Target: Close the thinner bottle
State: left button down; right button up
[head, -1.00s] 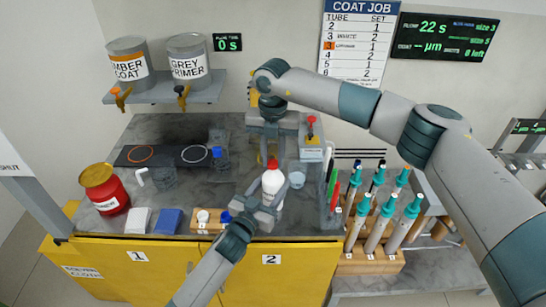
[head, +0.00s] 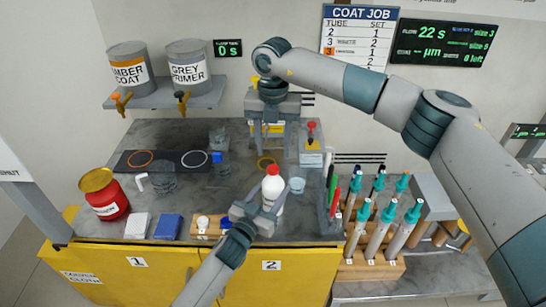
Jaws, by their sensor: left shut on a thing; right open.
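A white bottle (head: 272,194) stands upright near the front of the grey bench, with a red cap (head: 273,169) on its top. My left gripper (head: 262,212) is shut on the bottle's lower body from the front. My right gripper (head: 268,132) is open and empty, pointing down behind and above the bottle, clear of the cap. How tightly the cap sits cannot be told.
A small clear cup (head: 297,185) stands just right of the bottle. A red can with a yellow lid (head: 104,195), a white block (head: 138,226) and a blue block (head: 168,227) are left. Racked teal-topped rods (head: 380,229) stand right. A yellow ring (head: 266,163) lies behind the bottle.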

notch_tip(320, 180, up, 6)
dwell(0.4)
pick_arm(q)
jog(key=c, duration=0.7)
grip_release()
jog(key=shift+s, duration=0.1)
jog(key=b+v, duration=0.3)
jog(key=v, duration=1.4)
jog(key=shift+s+b, duration=0.1)
jog(key=shift+b, duration=0.2)
pick_arm(e)
notch_tip(320, 180, down, 4)
jog(key=shift+r, duration=0.2)
